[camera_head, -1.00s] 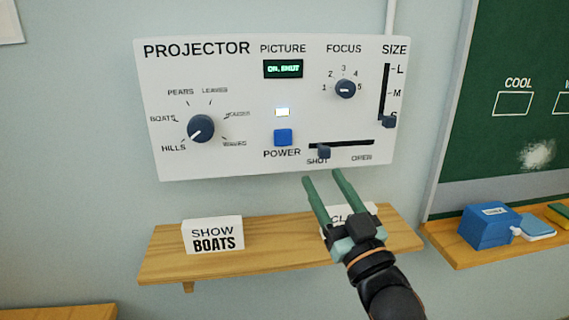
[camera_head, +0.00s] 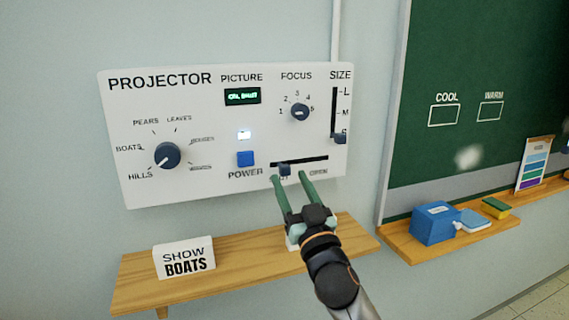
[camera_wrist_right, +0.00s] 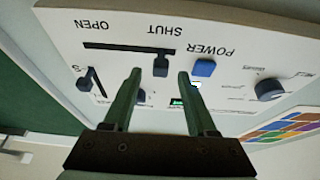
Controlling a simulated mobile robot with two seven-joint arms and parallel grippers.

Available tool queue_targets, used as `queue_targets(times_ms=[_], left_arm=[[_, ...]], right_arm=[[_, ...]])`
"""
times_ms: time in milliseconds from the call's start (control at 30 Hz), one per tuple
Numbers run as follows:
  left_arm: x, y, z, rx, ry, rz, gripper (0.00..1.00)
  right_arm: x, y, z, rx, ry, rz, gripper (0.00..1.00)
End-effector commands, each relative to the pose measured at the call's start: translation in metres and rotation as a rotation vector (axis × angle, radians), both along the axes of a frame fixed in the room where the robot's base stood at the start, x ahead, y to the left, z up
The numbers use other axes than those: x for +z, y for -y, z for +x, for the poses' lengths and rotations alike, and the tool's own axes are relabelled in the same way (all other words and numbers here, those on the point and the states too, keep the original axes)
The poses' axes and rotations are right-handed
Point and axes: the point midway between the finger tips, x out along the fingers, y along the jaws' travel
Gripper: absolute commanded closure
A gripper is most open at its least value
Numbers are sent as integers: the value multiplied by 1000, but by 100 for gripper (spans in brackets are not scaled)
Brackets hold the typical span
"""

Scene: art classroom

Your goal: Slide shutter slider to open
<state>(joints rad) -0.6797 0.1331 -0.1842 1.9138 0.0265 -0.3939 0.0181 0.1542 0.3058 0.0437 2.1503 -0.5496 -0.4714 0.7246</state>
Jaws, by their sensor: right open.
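The shutter slider (camera_head: 285,170) is a small dark knob at the left, SHUT end of a horizontal slot on the white projector panel (camera_head: 130,185). The OPEN label is at the slot's right end. My right gripper (camera_head: 290,178) is open, its two green fingers pointing at the panel on either side of the knob. In the right wrist view, turned upside down, the knob (camera_wrist_right: 161,66) shows between the gripper's fingertips (camera_wrist_right: 160,72); I cannot tell whether they touch it. My left gripper is not in view.
A blue power button (camera_head: 245,159) sits left of the slider, and the size slider (camera_head: 339,138) is above right. A wooden shelf (camera_head: 225,265) below holds a SHOW BOATS card (camera_head: 184,258). A second card is mostly hidden by my gripper. A chalkboard (camera_head: 480,60) is at right.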

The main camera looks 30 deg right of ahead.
Motion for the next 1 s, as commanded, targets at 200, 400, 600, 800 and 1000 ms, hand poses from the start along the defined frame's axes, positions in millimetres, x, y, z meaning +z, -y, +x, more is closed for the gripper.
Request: queue_targets(times_ms=[200, 400, 600, 800, 1000], left_arm=[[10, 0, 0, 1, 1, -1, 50], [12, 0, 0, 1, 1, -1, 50], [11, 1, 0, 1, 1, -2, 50], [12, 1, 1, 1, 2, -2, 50], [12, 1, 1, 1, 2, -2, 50]], right_arm=[[14, 7, 29, 0, 1, -1, 43], [16, 9, 38, 1, 0, -1, 43], [16, 9, 39, 1, 0, -1, 43], [16, 9, 39, 1, 0, -1, 59], [16, 9, 38, 1, 0, 0, 82]])
